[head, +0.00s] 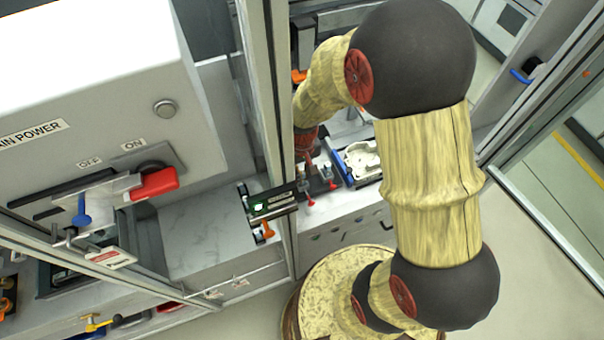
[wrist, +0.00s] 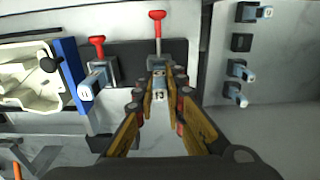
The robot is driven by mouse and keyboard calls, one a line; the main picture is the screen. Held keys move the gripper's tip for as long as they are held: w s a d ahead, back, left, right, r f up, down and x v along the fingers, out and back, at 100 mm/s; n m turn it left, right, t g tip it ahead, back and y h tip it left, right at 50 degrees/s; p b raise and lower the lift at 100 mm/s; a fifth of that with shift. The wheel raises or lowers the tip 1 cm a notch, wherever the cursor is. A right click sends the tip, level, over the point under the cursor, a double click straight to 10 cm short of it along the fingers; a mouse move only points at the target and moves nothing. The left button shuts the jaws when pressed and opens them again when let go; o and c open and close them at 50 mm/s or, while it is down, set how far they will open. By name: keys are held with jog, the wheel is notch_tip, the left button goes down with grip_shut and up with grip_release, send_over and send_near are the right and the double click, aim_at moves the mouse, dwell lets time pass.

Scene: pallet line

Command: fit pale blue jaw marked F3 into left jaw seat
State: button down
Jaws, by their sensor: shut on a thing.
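In the wrist view, my gripper (wrist: 163,88) is shut on the pale blue jaw marked F3 (wrist: 159,95), which sits between the fingertips. The jaw is in front of the right clamp with its red handle (wrist: 157,28); I cannot tell if it touches that clamp. The left clamp, also with a red handle (wrist: 97,44), stands to the left of the fingers, with a grey-blue block (wrist: 94,83) at its front. In the head view, my arm and a frame post hide much of the gripper, and the held jaw cannot be made out.
Several small grey-blue pieces (wrist: 238,70) stand in a column at the right.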

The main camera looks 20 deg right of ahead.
jog(key=shift+f, duration=0.3)
jog(key=c, duration=1.8)
grip_release()
jog(key=shift+c, duration=0.2)
jog(key=shift+o, duration=0.4)
notch_tip(320, 180, up, 12)
jog(key=shift+s, duration=0.1)
jog(key=s+r+t+b, duration=0.5)
jog(key=s+r+b, duration=0.2)
jog(key=s+r, duration=0.4)
jog(key=s, duration=0.2)
jog(key=shift+s+r+t+b, duration=0.3)
jog(key=shift+s+b, duration=0.05)
jog(key=shift+s, duration=0.05)
